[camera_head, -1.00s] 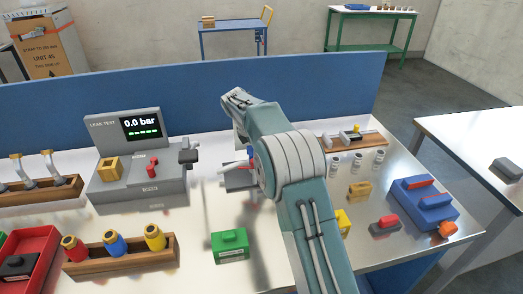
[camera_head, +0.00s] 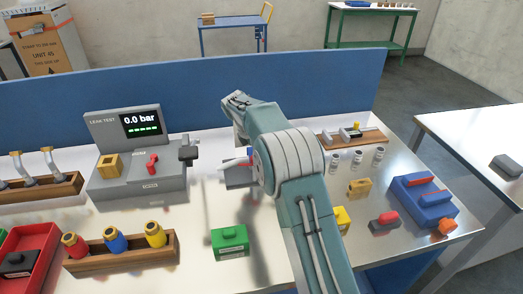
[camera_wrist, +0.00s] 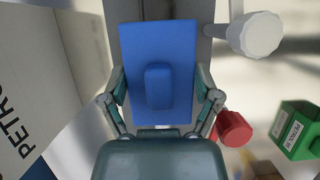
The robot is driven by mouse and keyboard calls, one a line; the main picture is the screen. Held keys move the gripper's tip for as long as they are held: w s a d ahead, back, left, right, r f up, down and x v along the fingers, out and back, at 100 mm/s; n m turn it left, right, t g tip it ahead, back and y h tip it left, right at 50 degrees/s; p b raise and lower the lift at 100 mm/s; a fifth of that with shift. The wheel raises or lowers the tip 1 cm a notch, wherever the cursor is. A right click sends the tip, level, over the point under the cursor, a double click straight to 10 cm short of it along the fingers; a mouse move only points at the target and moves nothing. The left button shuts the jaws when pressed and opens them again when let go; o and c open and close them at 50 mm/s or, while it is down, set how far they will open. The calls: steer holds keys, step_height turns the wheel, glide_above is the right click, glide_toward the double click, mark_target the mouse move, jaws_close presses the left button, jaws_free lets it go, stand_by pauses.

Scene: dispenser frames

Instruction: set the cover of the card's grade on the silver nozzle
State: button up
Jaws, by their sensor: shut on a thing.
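In the wrist view, my gripper (camera_wrist: 158,100) is shut on a blue cover (camera_wrist: 158,45), a flat block with a raised grip between the two fingers. A pale, silvery round-ended part (camera_wrist: 255,35) is at the upper right of the wrist view, apart from the cover. A pale spout (camera_head: 235,163) on a grey body (camera_head: 238,178) shows just left of my arm; I cannot tell if it is the silver nozzle.
A leak tester (camera_head: 140,170) reading 0.0 bar stands left. Wooden racks (camera_head: 120,255) hold coloured pieces. A red tray (camera_head: 30,280) is at front left, a blue holder (camera_head: 425,205) at right. A red cylinder (camera_wrist: 234,128) is close right of my gripper. A blue panel (camera_head: 60,115) runs behind.

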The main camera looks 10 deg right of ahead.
steer(key=shift+f, duration=0.4)
steer(key=o, duration=1)
steer(key=shift+c, duration=0.2)
steer(key=v, duration=1.1)
steer(key=shift+w, duration=0.1)
steer(key=shift+a+r, duration=0.2)
steer(key=shift+r, duration=0.25)
